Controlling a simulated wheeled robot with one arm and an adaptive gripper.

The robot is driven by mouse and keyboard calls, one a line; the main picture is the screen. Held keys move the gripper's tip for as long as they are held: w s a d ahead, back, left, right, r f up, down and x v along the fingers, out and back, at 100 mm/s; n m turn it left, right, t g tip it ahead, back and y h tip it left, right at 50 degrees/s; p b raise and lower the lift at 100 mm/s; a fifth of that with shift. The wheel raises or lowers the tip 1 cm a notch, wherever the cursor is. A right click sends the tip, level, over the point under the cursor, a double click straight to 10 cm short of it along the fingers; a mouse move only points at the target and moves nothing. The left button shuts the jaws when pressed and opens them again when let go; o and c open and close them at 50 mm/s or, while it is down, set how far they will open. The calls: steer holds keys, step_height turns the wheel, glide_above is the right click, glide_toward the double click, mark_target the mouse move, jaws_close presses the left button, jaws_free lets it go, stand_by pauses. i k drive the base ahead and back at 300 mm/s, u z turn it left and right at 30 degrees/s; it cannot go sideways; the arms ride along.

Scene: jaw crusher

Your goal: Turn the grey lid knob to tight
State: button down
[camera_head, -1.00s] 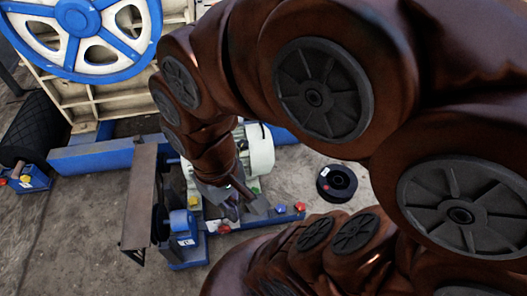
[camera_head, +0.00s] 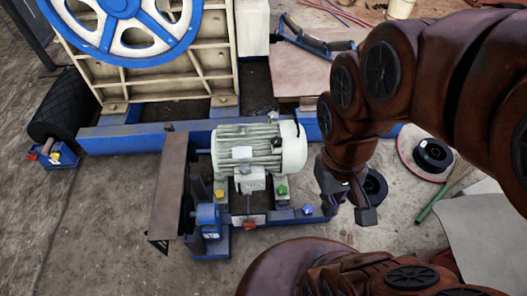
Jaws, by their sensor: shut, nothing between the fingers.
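The pale grey-green motor (camera_head: 258,147) stands on a blue frame. A small light grey box (camera_head: 251,184) sticks out from its front, with a small grey knob-like piece (camera_head: 244,169) on top. It looks like the lid knob, but it is too small to tell its setting. My gripper (camera_head: 364,213) is shut and empty, pointing down to the right of the motor. It is clear of the box and the knob.
Yellow (camera_head: 219,194), green (camera_head: 282,190) and red (camera_head: 250,225) knobs sit around the motor base. A brown guard plate (camera_head: 168,187) stands at left. A black spool (camera_head: 375,187) lies behind my gripper.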

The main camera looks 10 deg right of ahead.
mark_target(245, 169)
steer(key=u, duration=0.4)
steer(key=k, duration=0.55)
steer(key=u, duration=1)
steer(key=i, duration=1.15)
steer(key=z, duration=0.8)
